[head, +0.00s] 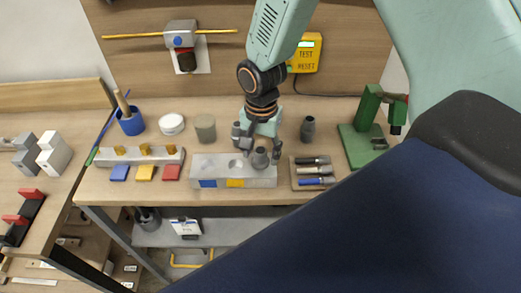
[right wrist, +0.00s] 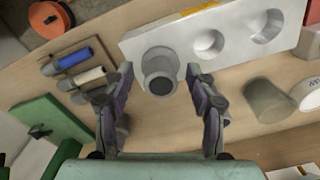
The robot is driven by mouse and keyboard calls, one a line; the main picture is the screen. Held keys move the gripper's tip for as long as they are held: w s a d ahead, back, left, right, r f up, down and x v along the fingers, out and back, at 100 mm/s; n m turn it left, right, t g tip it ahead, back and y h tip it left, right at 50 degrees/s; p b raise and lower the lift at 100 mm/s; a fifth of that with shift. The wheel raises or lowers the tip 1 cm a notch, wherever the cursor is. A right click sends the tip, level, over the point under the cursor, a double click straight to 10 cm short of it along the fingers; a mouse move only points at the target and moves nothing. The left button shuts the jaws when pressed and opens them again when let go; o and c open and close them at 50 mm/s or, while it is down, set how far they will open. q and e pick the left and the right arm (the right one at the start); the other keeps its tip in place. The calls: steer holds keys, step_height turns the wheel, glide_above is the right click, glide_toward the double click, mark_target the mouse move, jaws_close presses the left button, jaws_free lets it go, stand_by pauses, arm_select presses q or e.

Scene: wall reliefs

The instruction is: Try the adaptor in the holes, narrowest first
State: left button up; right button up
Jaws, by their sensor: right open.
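The adaptor (head: 261,158) is a dark grey, stepped round piece at the right end of the pale block with holes (head: 197,168). In the right wrist view the adaptor (right wrist: 160,74) stands at the near left end of the block (right wrist: 140,44) and covers the spot under it. How deep it sits I cannot tell. Two bare round holes show beside it, a middle one (right wrist: 208,43) and a wider one (right wrist: 266,26). My right gripper (head: 258,152) is open, with its fingers (right wrist: 160,82) on either side of the adaptor. My left gripper is not in view.
A tray of handled tools (head: 300,182) lies right of the block, with a green press (head: 366,139) beyond. Behind stand a dark grey fitting (head: 308,129), a grey-green cylinder (head: 205,128) and a white round dish (head: 171,124). A rack with yellow pieces (head: 137,156) is left.

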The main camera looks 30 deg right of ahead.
steer(key=shift+r, duration=0.1)
steer(key=shift+w+r, duration=0.1)
steer(key=shift+r, duration=0.25)
step_height(320, 180, up, 11)
stand_by(0.3)
steer(key=shift+s, duration=0.2)
steer(key=shift+d, duration=0.1)
stand_by(0.4)
